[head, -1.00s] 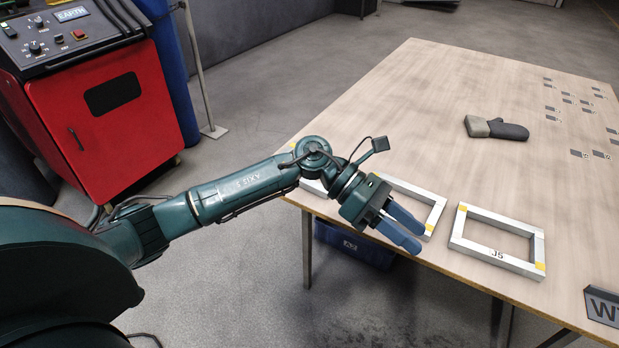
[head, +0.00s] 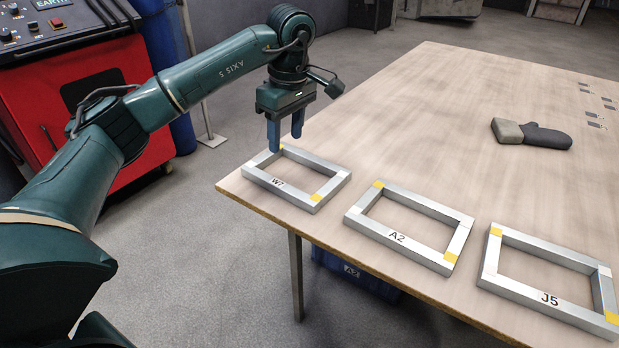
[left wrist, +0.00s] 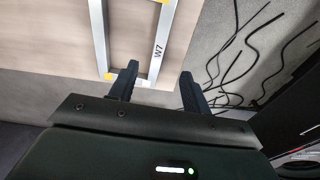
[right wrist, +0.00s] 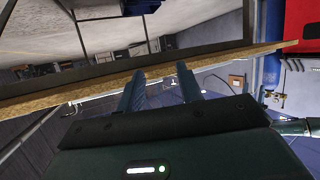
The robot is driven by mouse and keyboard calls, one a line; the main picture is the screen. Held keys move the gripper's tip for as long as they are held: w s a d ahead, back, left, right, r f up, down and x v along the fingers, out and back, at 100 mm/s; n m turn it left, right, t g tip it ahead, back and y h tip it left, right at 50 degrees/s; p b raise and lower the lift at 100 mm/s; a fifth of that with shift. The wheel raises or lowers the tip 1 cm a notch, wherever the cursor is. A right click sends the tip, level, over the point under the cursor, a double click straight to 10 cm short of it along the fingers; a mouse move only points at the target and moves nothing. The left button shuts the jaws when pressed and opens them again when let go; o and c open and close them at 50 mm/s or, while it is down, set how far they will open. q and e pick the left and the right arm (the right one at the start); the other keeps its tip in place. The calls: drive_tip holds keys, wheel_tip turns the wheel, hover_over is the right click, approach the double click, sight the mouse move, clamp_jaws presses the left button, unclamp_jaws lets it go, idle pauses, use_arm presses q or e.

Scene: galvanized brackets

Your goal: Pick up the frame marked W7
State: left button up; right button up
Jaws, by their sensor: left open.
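The frame marked W7 (head: 277,184) is a silver rectangular frame with yellow corner patches. It lies flat near the table's left corner. My left gripper (head: 285,143) points down over its far left end, open and empty. In the left wrist view, the W7 frame (left wrist: 157,60) shows its labelled bar running into the gap between the fingers of my left gripper (left wrist: 160,72). One finger overlaps the opening side and the other is outside; contact cannot be told. My right gripper (right wrist: 160,69) shows only in its own wrist view, fingers apart and empty.
Similar frames marked A2 (head: 397,237) and J5 (head: 545,298) lie to the right along the near edge. A grey mitt (head: 545,137) lies farther back on the table (head: 420,130). A blue bin (head: 350,272) stands below. A red cabinet (head: 30,125) is at left.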

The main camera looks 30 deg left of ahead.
use_arm(q)
drive_tip(key=a, duration=0.1)
drive_tip(key=b, duration=0.2)
hover_over(278, 183)
drive_tip(key=shift+y, duration=0.3)
drive_tip(key=f, duration=0.4)
drive_tip(key=d+f, duration=0.1)
drive_tip(key=f, duration=0.1)
drive_tip(key=shift+f, duration=0.4)
drive_tip(key=shift+a+f+b, duration=0.15)
drive_tip(key=shift+f+b, duration=0.1)
drive_tip(key=shift+f, duration=0.75)
drive_tip(key=shift+a+f+b, duration=0.2)
drive_tip(key=shift+f+b, duration=0.05)
drive_tip(key=shift+f, duration=0.7)
drive_tip(key=shift+a+f+b, duration=0.15)
drive_tip(key=shift+f+b, duration=0.1)
drive_tip(key=shift+f, duration=0.75)
use_arm(e)
drive_tip(key=t, duration=0.1)
drive_tip(key=w+n+t+y, duration=0.1)
drive_tip(key=shift+w+a+f+t, duration=0.1)
drive_tip(key=shift+w+a+t, duration=0.2)
drive_tip(key=shift+a, duration=0.1)
use_arm(q)
clamp_jaws()
drive_tip(key=shift+r, duration=0.15)
